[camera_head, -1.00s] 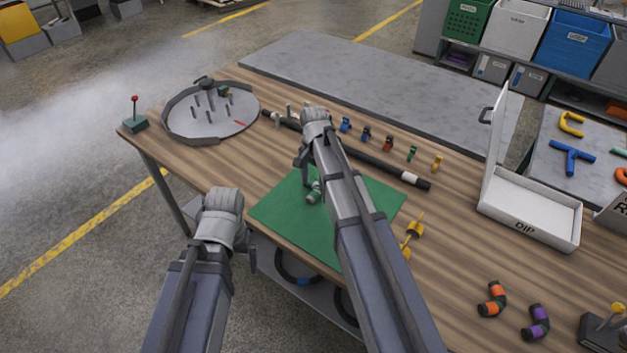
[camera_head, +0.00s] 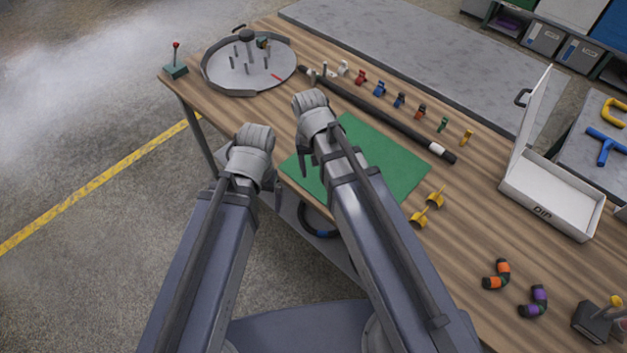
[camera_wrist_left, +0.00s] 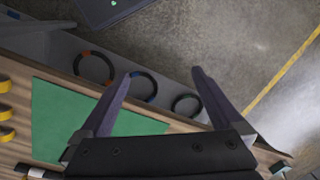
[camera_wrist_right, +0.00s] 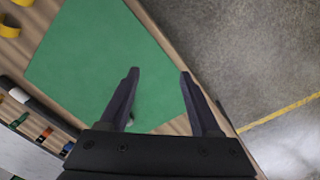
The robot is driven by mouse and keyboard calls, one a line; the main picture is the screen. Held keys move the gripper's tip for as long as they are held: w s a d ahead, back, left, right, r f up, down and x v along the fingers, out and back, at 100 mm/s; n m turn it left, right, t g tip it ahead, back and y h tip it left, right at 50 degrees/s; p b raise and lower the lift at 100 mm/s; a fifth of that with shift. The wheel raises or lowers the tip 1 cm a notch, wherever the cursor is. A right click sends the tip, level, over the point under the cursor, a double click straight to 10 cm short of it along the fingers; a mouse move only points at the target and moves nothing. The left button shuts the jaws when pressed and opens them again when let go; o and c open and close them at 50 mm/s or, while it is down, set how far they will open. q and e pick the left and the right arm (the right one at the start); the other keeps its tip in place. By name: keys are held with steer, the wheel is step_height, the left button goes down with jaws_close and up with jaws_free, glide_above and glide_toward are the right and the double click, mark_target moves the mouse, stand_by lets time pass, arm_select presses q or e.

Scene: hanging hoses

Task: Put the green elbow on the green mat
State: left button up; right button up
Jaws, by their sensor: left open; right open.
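The green mat (camera_head: 385,160) lies on the wooden table and also fills much of the right wrist view (camera_wrist_right: 95,60). My left gripper (camera_wrist_left: 161,78) is open and empty, off the table's front edge.
A round grey tray with pegs (camera_head: 250,70) stands at the back left, near a red-knobbed lever box (camera_head: 175,65). A black bar (camera_head: 390,115) lies behind the mat. Yellow fittings (camera_head: 427,208), an orange elbow (camera_head: 497,274), a purple elbow (camera_head: 534,300) and a white box (camera_head: 555,205) are right.

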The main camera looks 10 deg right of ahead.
steer(key=s+a+n, duration=0.3)
steer(key=s+n, duration=0.2)
steer(key=s, duration=0.3)
steer(key=shift+a, duration=0.1)
